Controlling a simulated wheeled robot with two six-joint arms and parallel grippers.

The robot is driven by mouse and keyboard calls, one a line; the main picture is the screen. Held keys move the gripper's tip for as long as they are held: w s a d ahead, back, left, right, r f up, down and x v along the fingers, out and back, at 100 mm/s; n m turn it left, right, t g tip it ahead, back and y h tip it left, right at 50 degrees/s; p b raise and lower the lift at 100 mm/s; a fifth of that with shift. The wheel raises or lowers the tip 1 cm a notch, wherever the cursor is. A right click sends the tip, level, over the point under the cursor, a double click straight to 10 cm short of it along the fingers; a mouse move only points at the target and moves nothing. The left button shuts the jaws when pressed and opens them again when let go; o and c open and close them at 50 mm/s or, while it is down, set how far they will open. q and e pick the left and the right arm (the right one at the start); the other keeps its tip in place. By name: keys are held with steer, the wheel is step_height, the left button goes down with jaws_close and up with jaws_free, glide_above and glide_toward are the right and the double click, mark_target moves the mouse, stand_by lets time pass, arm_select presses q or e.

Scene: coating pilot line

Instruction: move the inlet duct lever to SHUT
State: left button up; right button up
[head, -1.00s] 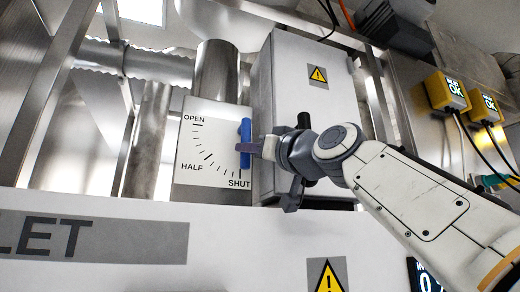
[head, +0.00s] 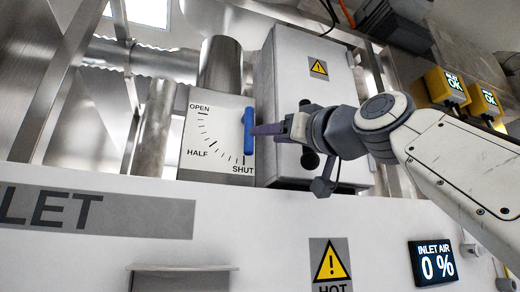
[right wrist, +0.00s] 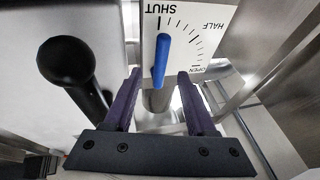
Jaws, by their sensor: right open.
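The inlet duct lever (head: 249,130) has a blue handle in front of a white dial plate (head: 214,135) marked OPEN, HALF and SHUT. The handle points down, in line with the SHUT end of the scale. In the right wrist view the lever (right wrist: 161,62) also lines up with the SHUT mark. My right gripper (head: 257,130) is open, its purple fingertips just to the right of the handle in the head view. In the right wrist view the handle shows between the spread fingers, with nothing clamped; its exact depth is unclear. My left gripper is out of view.
A grey cabinet (head: 300,65) with a warning sign stands right of the dial. A black knob (right wrist: 66,62) is close beside my right fingers. A display (head: 433,263) reads INLET AIR 0 %. Yellow boxes (head: 445,87) reading OK are at the right.

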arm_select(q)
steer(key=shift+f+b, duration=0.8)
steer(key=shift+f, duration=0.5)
arm_select(e)
steer(key=shift+v, duration=2.15)
